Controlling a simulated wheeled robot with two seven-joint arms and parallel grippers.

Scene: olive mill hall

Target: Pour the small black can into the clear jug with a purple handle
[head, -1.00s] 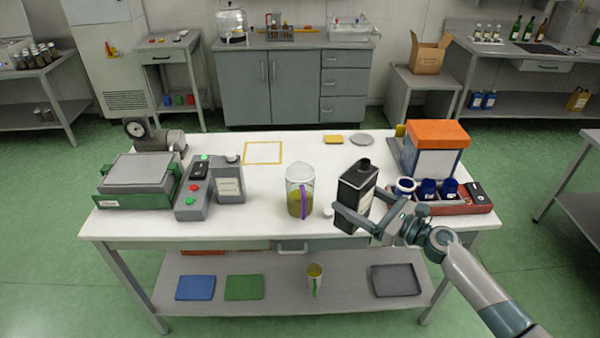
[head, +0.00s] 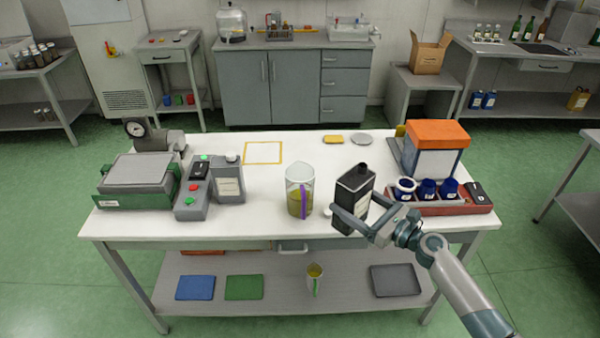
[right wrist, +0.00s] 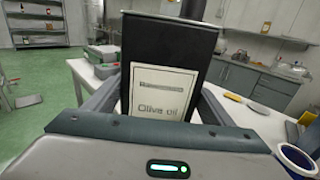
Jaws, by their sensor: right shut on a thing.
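The small black can (head: 355,190) is held close to upright by my right gripper (head: 350,217), just right of the jug, near the table's front. In the right wrist view the can (right wrist: 165,45) fills the middle, with a label reading "Olive oil" facing the camera. The clear jug with a purple handle (head: 299,190) stands on the white table and holds yellow-green liquid. Its purple handle faces the front. A small white round thing beside the can is partly hidden behind it. My left gripper is not in view.
Right of the can, a red tray (head: 425,209) holds blue jars, with an orange-topped box (head: 437,148) behind.

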